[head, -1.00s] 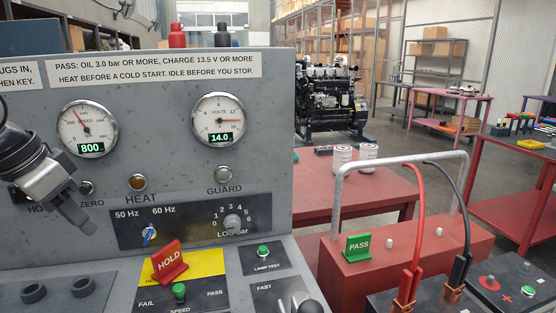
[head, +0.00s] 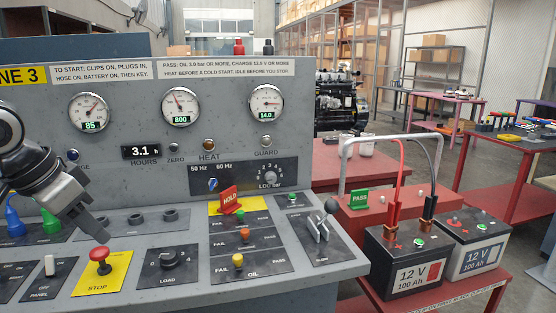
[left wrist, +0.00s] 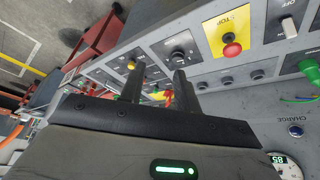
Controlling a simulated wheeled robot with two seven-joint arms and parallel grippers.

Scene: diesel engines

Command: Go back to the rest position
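My left gripper (head: 92,225) hangs in front of the grey engine console (head: 330,215) at the left of the head view, above and beside the red stop button (head: 98,255) on its yellow plate. In the left wrist view its two dark fingers (left wrist: 158,85) stand apart with nothing held between them. The stop button also shows in the wrist view (left wrist: 232,49). Whether the fingers touch the console cannot be told, but they look clear of it. My right gripper is not in view.
A red HOLD tag (head: 229,201) stands on the console and a black-knobbed lever (head: 320,225) rises at its right end. Two 12 V batteries (head: 395,262) stand on a red cart beside a green PASS tag (head: 360,199). A black engine (head: 340,100) is behind.

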